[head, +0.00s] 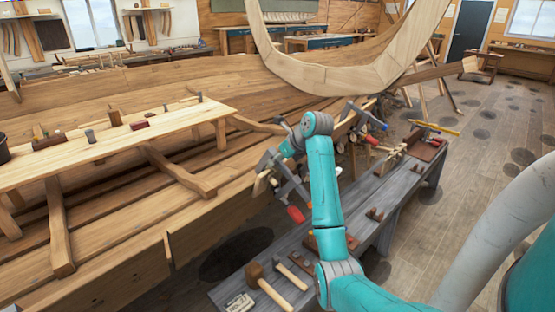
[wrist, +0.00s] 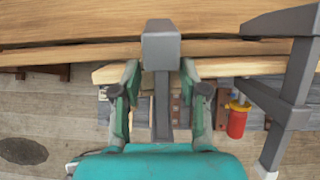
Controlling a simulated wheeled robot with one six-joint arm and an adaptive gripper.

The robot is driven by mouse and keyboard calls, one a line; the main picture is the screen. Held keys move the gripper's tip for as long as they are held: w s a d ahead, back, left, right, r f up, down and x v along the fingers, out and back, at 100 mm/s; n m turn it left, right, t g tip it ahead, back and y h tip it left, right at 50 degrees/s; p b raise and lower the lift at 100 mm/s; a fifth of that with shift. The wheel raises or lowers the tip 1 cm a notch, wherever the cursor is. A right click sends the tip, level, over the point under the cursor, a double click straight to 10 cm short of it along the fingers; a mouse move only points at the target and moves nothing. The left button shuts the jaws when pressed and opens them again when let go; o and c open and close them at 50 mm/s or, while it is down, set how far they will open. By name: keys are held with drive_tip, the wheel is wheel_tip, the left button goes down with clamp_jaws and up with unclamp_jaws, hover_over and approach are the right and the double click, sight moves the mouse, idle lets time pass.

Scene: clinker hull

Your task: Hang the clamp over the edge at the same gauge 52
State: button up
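My gripper (wrist: 162,92) is at the hull's plank edge, with its two fingers apart. A grey metal bar with a blocky head (wrist: 162,50) stands between the fingers, with gaps visible on both sides. The head overlaps the plank edge (wrist: 60,55) in the wrist view. A grey clamp (wrist: 289,105) with a red handle (wrist: 237,121) is to the right of the fingers. In the head view, a grey clamp (head: 290,186) with a red handle (head: 296,214) shows beside my wrist. Whether the middle bar belongs to this clamp cannot be told. Gauge marks cannot be read.
A grey bench (head: 250,275) beside the hull holds a mallet (head: 268,288) and small tools. The floor (head: 490,125) at right is open.

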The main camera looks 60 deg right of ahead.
drive_tip(key=shift+f, duration=0.1)
drive_tip(key=v, duration=1.2)
idle(0.4)
